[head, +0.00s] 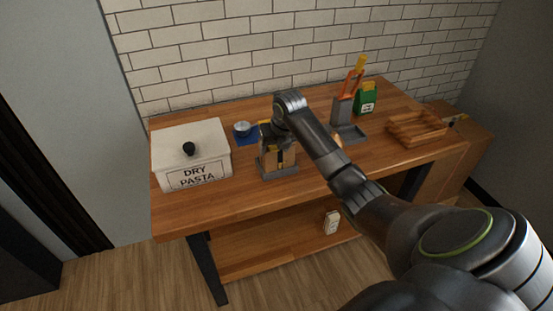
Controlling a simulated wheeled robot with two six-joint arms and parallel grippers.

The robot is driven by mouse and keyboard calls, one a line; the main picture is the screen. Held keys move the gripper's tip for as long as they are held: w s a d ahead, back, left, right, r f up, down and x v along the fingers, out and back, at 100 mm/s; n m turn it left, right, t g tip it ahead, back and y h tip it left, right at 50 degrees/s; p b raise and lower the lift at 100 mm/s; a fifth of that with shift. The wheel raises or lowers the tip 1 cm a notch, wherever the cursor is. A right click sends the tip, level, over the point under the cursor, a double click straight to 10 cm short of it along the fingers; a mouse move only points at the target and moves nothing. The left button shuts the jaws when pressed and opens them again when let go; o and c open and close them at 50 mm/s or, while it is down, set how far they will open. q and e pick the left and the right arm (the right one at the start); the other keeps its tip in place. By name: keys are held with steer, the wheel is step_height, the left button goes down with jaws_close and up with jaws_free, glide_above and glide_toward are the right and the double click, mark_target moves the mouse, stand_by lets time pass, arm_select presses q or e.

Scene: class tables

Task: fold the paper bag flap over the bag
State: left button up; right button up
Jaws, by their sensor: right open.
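The paper bag (277,160) is tan and stands upright in a grey holder (279,171) near the middle of the wooden table. My right arm reaches in from the lower right, and its wrist hangs over the bag. My right gripper (272,138) is open at the top of the bag, small and dark in the head view. The wrist and gripper hide much of the bag's top, so I cannot make out the flap's position or whether the fingers touch it. My left gripper is not in view.
A white "DRY PASTA" box (215,165) with a black knob stands left. A blue item (245,132) lies behind the bag. A grey stand with an orange-handled tool (351,84), a green packet (366,98) and a wooden tray (416,129) are right. The table's front is clear.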

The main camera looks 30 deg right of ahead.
mark_target(277, 156)
steer(key=shift+f+b, duration=0.3)
steer(key=shift+f, duration=0.5)
stand_by(0.6)
steer(key=shift+p, duration=0.35)
stand_by(0.7)
steer(key=shift+c, duration=0.2)
steer(key=c, duration=0.9)
steer(key=shift+f+h, duration=0.55)
steer(key=shift+h, duration=0.35)
steer(key=shift+c, duration=0.2)
